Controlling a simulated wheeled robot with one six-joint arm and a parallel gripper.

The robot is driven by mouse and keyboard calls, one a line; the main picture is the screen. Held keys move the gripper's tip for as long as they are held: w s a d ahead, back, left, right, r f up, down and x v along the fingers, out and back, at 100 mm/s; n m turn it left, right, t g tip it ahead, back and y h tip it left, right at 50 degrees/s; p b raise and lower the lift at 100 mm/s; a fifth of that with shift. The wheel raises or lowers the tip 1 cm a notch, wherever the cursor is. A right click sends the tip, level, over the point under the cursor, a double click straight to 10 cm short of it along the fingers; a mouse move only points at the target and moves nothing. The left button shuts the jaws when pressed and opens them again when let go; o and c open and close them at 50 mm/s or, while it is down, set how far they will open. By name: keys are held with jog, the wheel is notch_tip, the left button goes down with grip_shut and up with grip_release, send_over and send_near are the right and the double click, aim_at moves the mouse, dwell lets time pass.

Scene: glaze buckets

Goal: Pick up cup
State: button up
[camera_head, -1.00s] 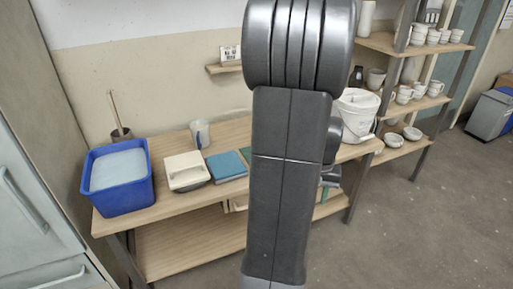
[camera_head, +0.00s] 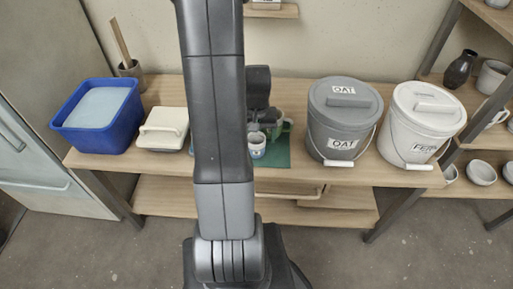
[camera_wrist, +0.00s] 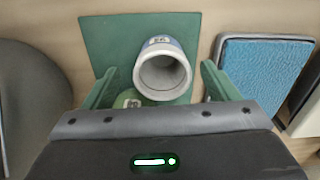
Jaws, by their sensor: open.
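A white cup with a blue band and a small label (camera_wrist: 163,72) stands on a green mat (camera_wrist: 105,35) in the wrist view, its open mouth facing the camera. My gripper (camera_wrist: 160,78) is open, with one green finger on each side of this cup and visible gaps. A second, green labelled item (camera_wrist: 131,98) is partly hidden beside it, near the left finger; I cannot tell its full shape. In the head view the white and blue cup (camera_head: 257,148) is below my gripper's end of the arm, on the green mat (camera_head: 280,157).
On the bench, a blue tub (camera_head: 98,118) and a cream-lidded box (camera_head: 163,127) stand left. A grey OAT bucket (camera_head: 342,125) and a white bucket (camera_head: 422,125) stand right. In the wrist view a blue pad (camera_wrist: 262,70) lies right of the mat, and a grey rounded shape is left.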

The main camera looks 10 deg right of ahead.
aim_at(256, 142)
jog(key=f, duration=0.4)
jog(key=shift+w, duration=0.3)
jog(key=c, duration=1.2)
jog(key=shift+o, duration=0.2)
